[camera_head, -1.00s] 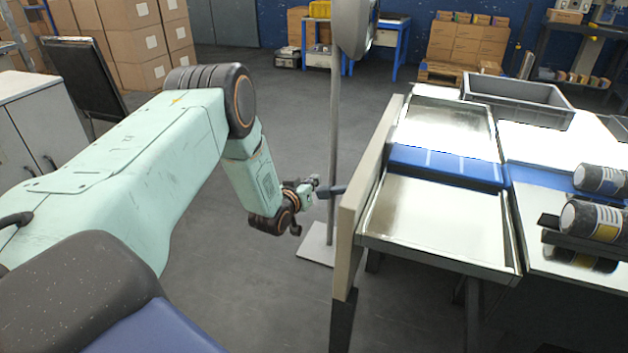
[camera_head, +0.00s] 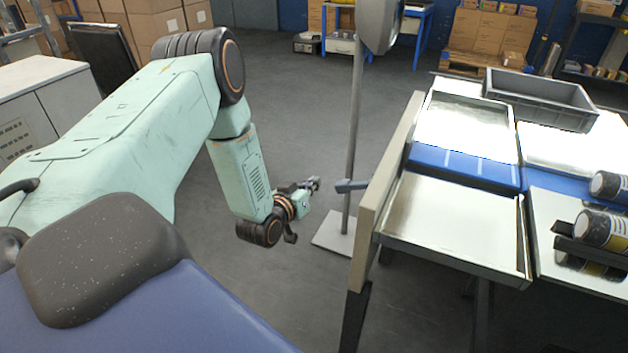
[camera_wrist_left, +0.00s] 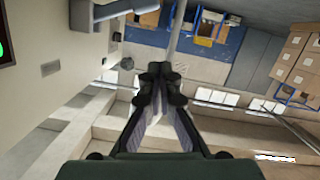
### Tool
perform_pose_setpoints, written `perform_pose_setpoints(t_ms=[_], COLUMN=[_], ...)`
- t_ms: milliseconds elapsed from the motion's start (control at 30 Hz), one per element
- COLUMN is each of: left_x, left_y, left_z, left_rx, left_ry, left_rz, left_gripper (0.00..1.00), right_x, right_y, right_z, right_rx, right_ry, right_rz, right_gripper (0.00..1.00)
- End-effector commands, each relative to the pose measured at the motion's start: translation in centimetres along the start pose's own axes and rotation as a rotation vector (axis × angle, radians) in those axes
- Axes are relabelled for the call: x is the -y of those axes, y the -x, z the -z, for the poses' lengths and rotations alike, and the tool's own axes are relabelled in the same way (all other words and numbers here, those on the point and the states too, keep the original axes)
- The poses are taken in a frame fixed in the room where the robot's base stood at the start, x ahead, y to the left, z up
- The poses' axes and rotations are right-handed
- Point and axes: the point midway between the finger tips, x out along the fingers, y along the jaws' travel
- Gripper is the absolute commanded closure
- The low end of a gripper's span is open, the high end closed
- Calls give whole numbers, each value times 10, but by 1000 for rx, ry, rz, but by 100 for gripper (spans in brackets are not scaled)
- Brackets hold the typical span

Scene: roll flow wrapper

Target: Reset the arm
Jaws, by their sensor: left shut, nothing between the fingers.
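My left arm comes in from the left in the head view, pale green with black joints. Its gripper (camera_head: 314,184) is small there and hangs in the air over the floor, left of the table's beige side panel. In the left wrist view the left gripper (camera_wrist_left: 160,72) has its fingertips together with nothing between them. The gripper is apart from the table and the pole. My right gripper is in neither view.
A metal pole (camera_head: 354,130) on a flat base (camera_head: 335,236) stands close behind the left gripper. The beige panel (camera_head: 385,195) edges a table with metal trays (camera_head: 455,225), a grey crate (camera_head: 540,88) and dark rolls (camera_head: 605,225). Open floor lies below the gripper.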

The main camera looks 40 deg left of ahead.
Motion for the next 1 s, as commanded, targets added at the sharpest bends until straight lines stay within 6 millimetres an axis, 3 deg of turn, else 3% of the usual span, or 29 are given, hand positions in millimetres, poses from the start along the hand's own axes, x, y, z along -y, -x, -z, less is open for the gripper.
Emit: perform_pose_setpoints(t_ms=[433, 567, 633, 767, 900, 1000], left_x=[1, 6, 5, -20, -46, -60], left_y=[0, 6, 23, 72, 142, 199], left_z=[0, -20, -50, -114, -169, -198], left_rx=[1, 82, 198, 462, 734, 919], left_ry=[-1, -6, 5, 0, -31, -71], left_rz=[1, 28, 58, 75, 80, 80], left_gripper=[100, 100, 100, 100, 100, 100], right_x=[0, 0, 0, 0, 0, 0], right_y=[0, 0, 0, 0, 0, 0], right_z=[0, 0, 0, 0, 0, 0], right_rx=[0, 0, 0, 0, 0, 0], right_ry=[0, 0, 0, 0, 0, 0], right_rz=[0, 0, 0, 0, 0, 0], right_gripper=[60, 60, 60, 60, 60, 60])
